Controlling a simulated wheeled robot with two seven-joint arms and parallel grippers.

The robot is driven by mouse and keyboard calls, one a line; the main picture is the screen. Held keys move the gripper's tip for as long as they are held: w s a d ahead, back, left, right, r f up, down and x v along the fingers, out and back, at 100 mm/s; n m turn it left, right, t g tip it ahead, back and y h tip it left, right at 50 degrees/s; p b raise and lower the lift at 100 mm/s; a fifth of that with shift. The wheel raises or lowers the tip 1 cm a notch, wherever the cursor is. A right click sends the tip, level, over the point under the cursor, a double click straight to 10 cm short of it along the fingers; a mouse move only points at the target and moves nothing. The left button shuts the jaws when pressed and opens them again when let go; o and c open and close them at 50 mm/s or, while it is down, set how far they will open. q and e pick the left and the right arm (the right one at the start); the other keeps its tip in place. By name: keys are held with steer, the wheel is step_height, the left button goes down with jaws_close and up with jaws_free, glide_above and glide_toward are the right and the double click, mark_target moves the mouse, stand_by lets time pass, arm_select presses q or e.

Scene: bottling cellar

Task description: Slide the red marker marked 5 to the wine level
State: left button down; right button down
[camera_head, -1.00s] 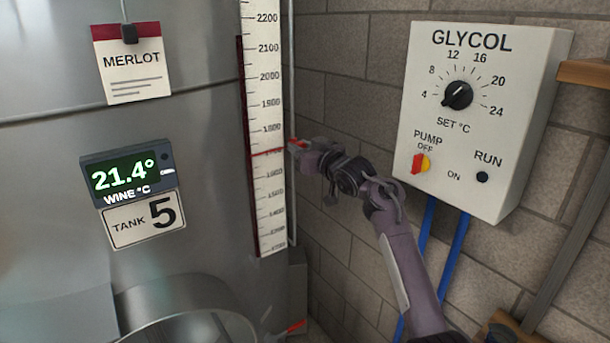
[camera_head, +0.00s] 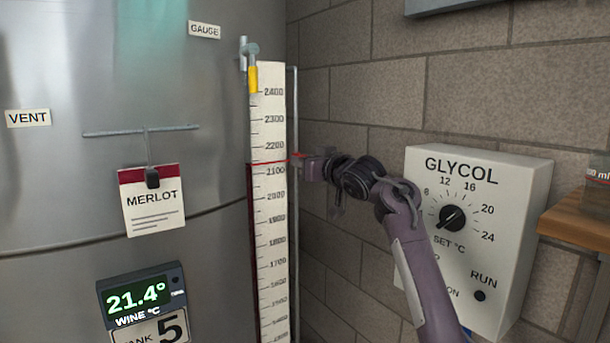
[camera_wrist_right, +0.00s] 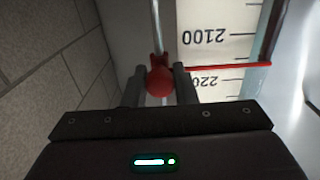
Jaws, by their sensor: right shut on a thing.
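The red marker (camera_head: 272,162) is a thin red pointer lying across the white scale (camera_head: 270,220), between 2100 and 2200. No 5 is readable on it. Its red knob (camera_wrist_right: 159,80) sits on a vertical rod in the right wrist view. My right gripper (camera_head: 303,162) is shut on the knob, one finger on each side. The wine (camera_head: 251,230) shows as a dark red column along the scale's left edge. Its top is at about the pointer's height; any small gap is too fine to tell. My left gripper is not in view.
The steel tank (camera_head: 60,200) fills the left side, with a MERLOT card (camera_head: 152,222) and a temperature display (camera_head: 140,298). The GLYCOL box (camera_head: 470,240) hangs on the block wall beside my right forearm. A yellow-handled valve (camera_head: 253,78) tops the scale.

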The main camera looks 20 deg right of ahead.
steer(key=shift+r, duration=0.25)
steer(key=c, duration=1.2)
jaws_free()
steer(key=shift+f, duration=0.1)
steer(key=b+v, duration=0.4)
steer(key=v, duration=0.3)
steer(key=shift+s+d+b, duration=0.1)
steer(key=shift+s+b, duration=0.25)
steer(key=shift+b, duration=0.05)
